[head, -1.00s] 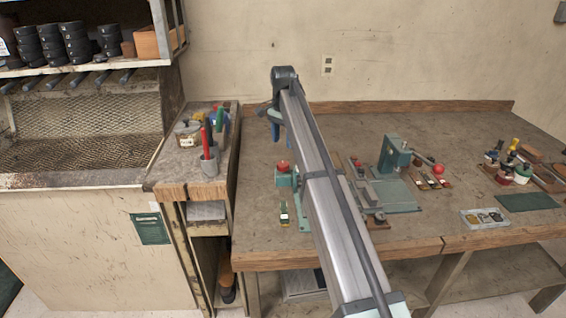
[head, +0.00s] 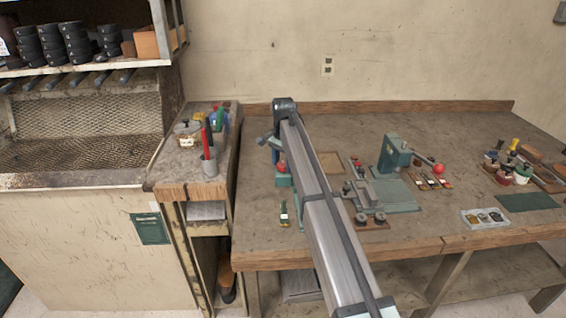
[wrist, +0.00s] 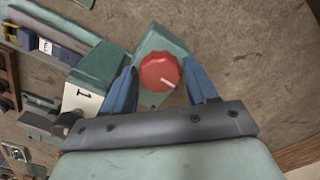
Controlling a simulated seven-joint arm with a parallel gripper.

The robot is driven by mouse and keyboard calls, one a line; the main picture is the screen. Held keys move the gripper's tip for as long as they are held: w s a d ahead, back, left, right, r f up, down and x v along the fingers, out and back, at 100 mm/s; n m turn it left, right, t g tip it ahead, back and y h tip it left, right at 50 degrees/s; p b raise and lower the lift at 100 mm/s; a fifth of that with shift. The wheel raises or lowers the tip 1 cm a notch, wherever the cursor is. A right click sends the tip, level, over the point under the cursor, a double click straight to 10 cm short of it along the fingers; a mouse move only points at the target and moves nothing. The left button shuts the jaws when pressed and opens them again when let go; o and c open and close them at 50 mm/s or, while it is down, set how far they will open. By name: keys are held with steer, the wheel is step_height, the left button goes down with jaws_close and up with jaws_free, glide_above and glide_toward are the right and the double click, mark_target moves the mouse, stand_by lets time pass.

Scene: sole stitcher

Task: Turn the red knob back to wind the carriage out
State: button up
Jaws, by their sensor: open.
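The red knob (wrist: 159,72) shows in the wrist view as a round cap with a short white line on its face, in front of a teal block (wrist: 152,98). My open gripper (wrist: 160,66) has one blue finger on each side of the knob; I cannot tell whether either touches it. In the head view the knob (head: 281,167) shows at the left of the bench, partly covered by my gripper (head: 276,153). A teal block with a white plate marked 1 (wrist: 82,97) lies left of the fingers in the wrist view. I cannot clearly pick out the carriage.
A small tray (head: 485,218) and a green mat (head: 527,202) lie farther right. A grey cup of tools (head: 209,164) stands on the left side shelf.

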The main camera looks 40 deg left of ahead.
steer(key=shift+c, duration=0.3)
steer(key=c, duration=0.7)
steer(key=shift+n, duration=0.4)
steer(key=n, duration=0.3)
steer(key=shift+n, duration=0.4)
steer(key=n, duration=1.3)
steer(key=shift+n, duration=0.3)
